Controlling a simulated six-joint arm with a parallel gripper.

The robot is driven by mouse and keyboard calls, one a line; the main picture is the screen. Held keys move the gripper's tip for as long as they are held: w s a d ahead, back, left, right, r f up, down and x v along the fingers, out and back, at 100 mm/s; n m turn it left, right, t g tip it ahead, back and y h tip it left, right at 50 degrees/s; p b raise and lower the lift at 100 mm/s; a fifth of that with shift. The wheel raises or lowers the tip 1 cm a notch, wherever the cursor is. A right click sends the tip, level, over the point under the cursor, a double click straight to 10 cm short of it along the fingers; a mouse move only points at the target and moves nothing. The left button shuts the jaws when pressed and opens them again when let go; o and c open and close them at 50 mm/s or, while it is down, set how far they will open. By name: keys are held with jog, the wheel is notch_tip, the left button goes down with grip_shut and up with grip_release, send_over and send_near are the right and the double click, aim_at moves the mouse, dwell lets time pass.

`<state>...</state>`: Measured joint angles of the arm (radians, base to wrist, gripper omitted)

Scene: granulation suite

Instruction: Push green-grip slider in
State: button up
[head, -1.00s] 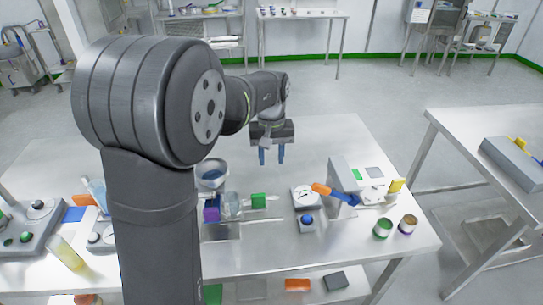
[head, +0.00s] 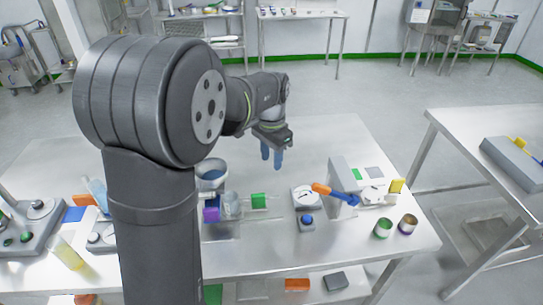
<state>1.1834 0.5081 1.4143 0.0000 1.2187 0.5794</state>
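The green grip (head: 258,200) is a small green block on a thin pale slider rod, on the table right of a clear container (head: 231,204) and a purple block (head: 211,214). My gripper (head: 271,158) hangs above and behind the green grip, clear of it, with its blue fingers pointing down. The fingers look slightly apart with nothing visible between them, but the view is partly edge-on. My arm hides part of the table at the left.
A gauge (head: 305,196) and a blue-button box (head: 307,222) stand right of the slider. Farther right is a grey device (head: 343,185) with an orange-and-blue lever (head: 335,193). A bowl (head: 211,173) stands behind the purple block. The table's back half (head: 335,135) is clear.

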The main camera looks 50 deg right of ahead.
jog(key=m, duration=0.6)
jog(key=shift+m, duration=0.4)
dwell(0.6)
jog(key=shift+n, duration=5.6)
